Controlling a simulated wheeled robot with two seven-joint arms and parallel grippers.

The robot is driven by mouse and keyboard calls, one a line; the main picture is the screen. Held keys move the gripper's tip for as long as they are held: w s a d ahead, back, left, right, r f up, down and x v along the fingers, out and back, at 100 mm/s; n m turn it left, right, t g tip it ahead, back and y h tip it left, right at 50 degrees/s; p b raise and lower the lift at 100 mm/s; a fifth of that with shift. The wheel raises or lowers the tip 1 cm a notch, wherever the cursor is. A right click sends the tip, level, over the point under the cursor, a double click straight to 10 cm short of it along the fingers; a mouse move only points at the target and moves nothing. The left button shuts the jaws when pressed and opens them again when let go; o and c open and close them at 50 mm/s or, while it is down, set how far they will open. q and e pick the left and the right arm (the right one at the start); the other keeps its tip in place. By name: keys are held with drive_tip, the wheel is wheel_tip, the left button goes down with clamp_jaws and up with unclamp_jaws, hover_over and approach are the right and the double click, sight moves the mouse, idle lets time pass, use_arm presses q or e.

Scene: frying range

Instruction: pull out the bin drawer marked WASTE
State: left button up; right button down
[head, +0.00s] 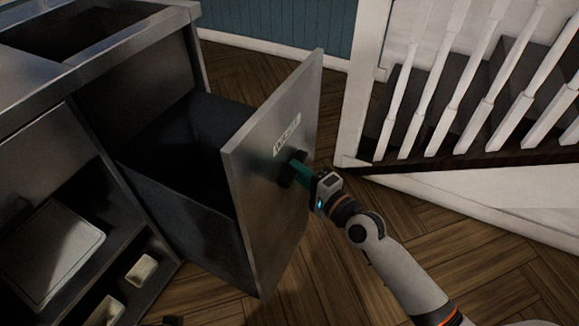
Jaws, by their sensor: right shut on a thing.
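The bin drawer (275,195) stands pulled well out of the steel counter, and its dark inside shows behind the tall metal front panel. A white label (287,136) is on the front; its letters are too small to read surely. A dark handle sits below the label, mostly hidden by my gripper. My right arm reaches in from the bottom right.
The steel counter (95,62) with a dark opening in its top is at the left. A white stair railing (440,90) stands at the right. Wooden floor (400,245) is clear between them.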

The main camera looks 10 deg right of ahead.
drive_tip(key=shift+s+f, duration=0.1)
drive_tip(key=c, duration=1.3)
unclamp_jaws()
drive_tip(key=shift+d, duration=0.1)
use_arm(q)
drive_tip(key=shift+r, duration=0.55)
use_arm(e)
drive_tip(key=v, duration=1.2)
use_arm(q)
drive_tip(key=shift+s+f, duration=0.1)
drive_tip(key=shift+s, duration=0.1)
